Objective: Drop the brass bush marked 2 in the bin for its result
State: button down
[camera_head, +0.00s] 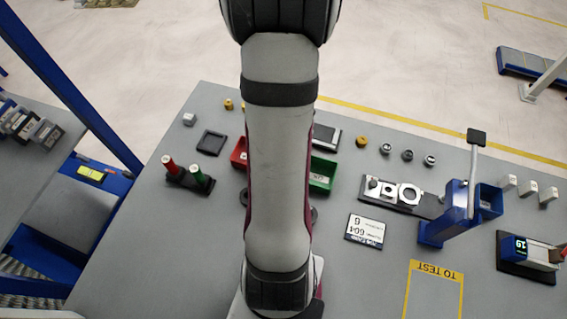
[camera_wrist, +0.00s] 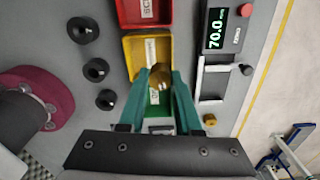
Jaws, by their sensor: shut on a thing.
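In the wrist view my gripper (camera_wrist: 158,74) is shut on a brass bush (camera_wrist: 159,80), held between the teal fingertips. No mark on this bush is readable. Below it in the picture is a row of bins: a red bin (camera_wrist: 122,14) at the top, a yellow bin (camera_wrist: 128,48) in the middle and a green bin (camera_wrist: 152,111) between the fingers. The bush overlaps the lower edge of the yellow bin. In the head view the red bin (camera_head: 238,153) and green bin (camera_head: 322,172) show either side of my arm, which hides the gripper and yellow bin.
A gauge display (camera_wrist: 219,29) reads 70.0 beside the bins. A loose brass bush (camera_wrist: 209,119) stands right of them; several dark round parts (camera_wrist: 95,69) stand left.

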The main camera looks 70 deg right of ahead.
jog(key=c, duration=0.5)
grip_release()
notch_tip(320, 180, up, 16)
jog(key=shift+f, duration=0.1)
